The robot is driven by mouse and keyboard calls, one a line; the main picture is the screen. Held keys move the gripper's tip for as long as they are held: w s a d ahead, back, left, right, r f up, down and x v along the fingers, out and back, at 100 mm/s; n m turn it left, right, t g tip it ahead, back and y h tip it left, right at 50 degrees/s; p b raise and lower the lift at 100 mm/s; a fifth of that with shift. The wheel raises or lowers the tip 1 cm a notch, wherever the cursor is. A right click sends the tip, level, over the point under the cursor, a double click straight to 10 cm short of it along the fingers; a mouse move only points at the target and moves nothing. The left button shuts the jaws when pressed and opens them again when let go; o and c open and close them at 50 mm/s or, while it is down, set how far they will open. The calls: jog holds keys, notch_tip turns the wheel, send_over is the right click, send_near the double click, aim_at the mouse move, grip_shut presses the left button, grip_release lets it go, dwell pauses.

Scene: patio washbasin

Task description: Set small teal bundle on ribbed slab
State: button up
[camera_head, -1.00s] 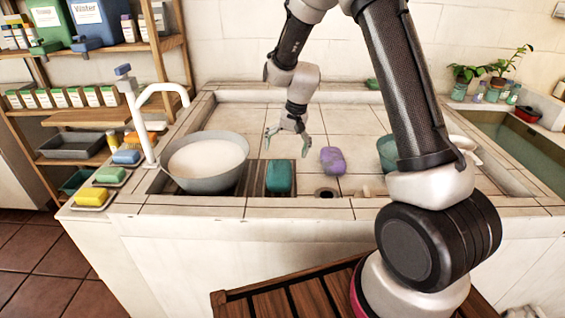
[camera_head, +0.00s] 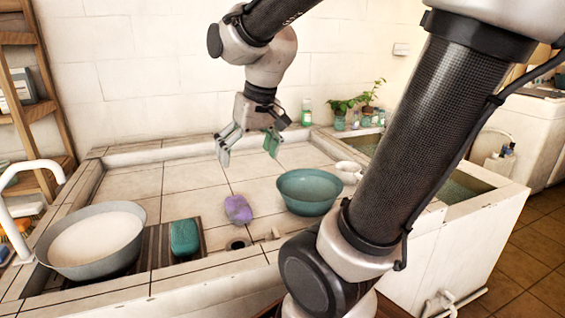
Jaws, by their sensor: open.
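The ribbed slab (camera_head: 156,248) is dark and slatted, set in the front left of the tiled counter. A teal bundle (camera_head: 185,237) lies on its right part, beside a grey bowl. A smaller green-teal piece (camera_head: 271,142) shows at the right finger of my gripper, near the counter's back. I cannot tell whether it lies behind the finger or between the fingers. My gripper (camera_head: 248,148) is open, pointing down over the back of the counter, with its fingers well apart. It is behind and to the right of the slab.
The grey bowl (camera_head: 97,240) with pale contents covers the slab's left part. A purple bundle (camera_head: 238,209) and a teal bowl (camera_head: 309,191) stand right of the slab. A white tap (camera_head: 25,205) rises at left. Tiles between gripper and purple bundle are clear.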

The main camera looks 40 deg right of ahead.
jog(key=s+d+n+t, duration=0.1)
jog(key=s+d, duration=0.1)
jog(key=s, duration=0.7)
jog(key=shift+s+d+r+h, duration=0.2)
jog(key=shift+s+d+h, duration=0.1)
jog(key=shift+h, duration=0.1)
